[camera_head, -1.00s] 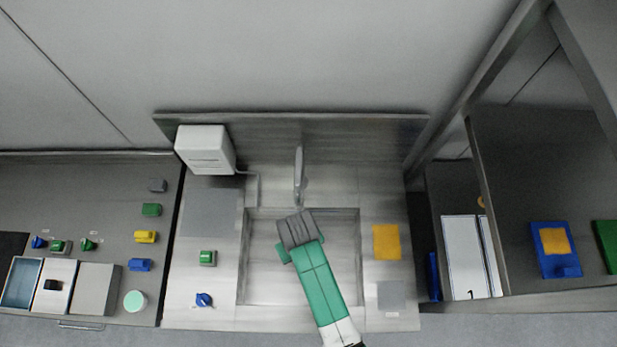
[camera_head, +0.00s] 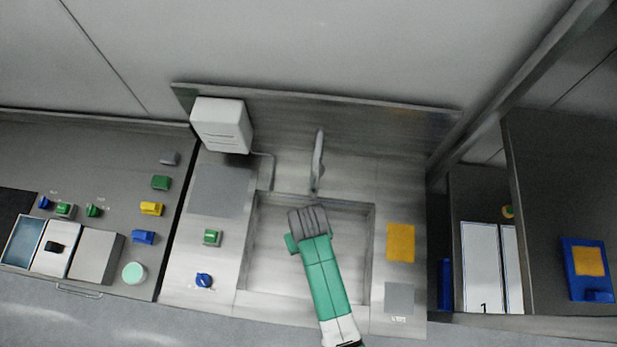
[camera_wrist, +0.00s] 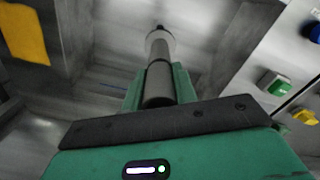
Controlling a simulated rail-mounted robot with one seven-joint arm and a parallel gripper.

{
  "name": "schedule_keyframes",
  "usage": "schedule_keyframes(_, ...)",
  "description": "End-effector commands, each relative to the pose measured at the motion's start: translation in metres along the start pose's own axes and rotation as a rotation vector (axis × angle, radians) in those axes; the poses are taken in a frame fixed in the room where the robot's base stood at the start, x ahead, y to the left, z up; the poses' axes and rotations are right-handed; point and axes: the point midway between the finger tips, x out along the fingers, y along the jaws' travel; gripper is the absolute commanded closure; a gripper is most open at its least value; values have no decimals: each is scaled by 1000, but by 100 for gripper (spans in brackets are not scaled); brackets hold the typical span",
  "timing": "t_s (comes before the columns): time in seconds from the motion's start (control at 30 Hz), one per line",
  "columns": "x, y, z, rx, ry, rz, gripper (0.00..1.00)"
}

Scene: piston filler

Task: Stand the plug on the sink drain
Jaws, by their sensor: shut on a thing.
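My gripper (camera_head: 310,222) reaches into the sink basin (camera_head: 275,270), near its back edge and below the faucet. In the wrist view, my gripper's green fingers (camera_wrist: 160,84) are shut on a grey cylindrical plug (camera_wrist: 158,85). In the head view the plug is hidden under my gripper. The sink drain is not visible in either view, so I cannot tell how the plug stands relative to it.
The faucet (camera_head: 317,165) stands just behind my gripper. A white box (camera_head: 222,125) sits at the back left. A yellow pad (camera_head: 400,242) lies right of the basin.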

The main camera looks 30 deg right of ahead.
Motion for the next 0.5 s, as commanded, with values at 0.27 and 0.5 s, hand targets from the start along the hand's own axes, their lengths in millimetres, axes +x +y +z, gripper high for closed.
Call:
schedule_keyframes(0.27,25,0,0,-1,1,0,100)
schedule_keyframes(0.5,44,0,0,-1,0,0,100)
